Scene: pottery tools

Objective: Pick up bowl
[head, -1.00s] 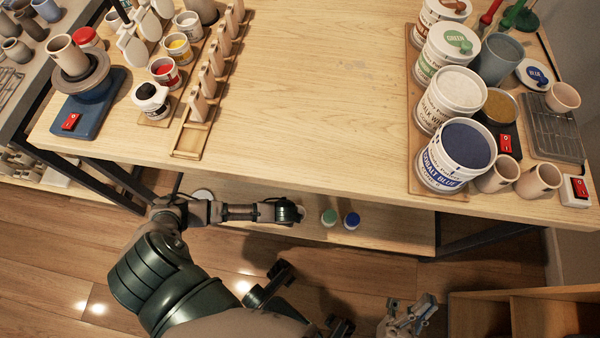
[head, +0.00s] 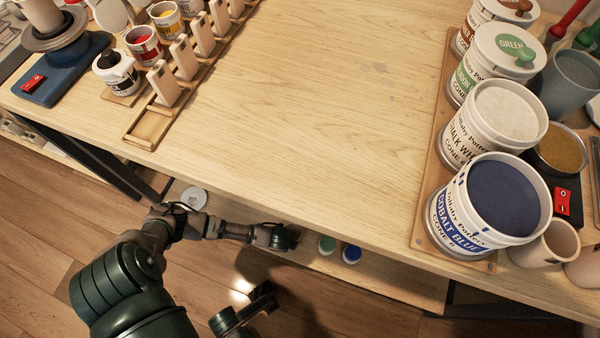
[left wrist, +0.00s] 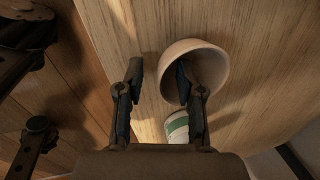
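A pale cream bowl (left wrist: 212,62) shows in the left wrist view, on the wooden surface, its open mouth facing the camera. My left gripper (left wrist: 160,75) is open at the bowl's left rim. One finger is inside the bowl's mouth and the other is outside it, to the left, with a gap between that finger and the wall. In the head view my left arm reaches to the lower shelf, and its fingers and the bowl are hidden under the tabletop.
A green-banded white jar (left wrist: 177,128) stands close to the right finger. Green (head: 327,245) and blue (head: 351,254) lids show on the lower shelf (head: 390,283). The tabletop (head: 300,130) overhangs it, with glaze buckets (head: 455,222) at right and a wooden rack (head: 148,128) at left.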

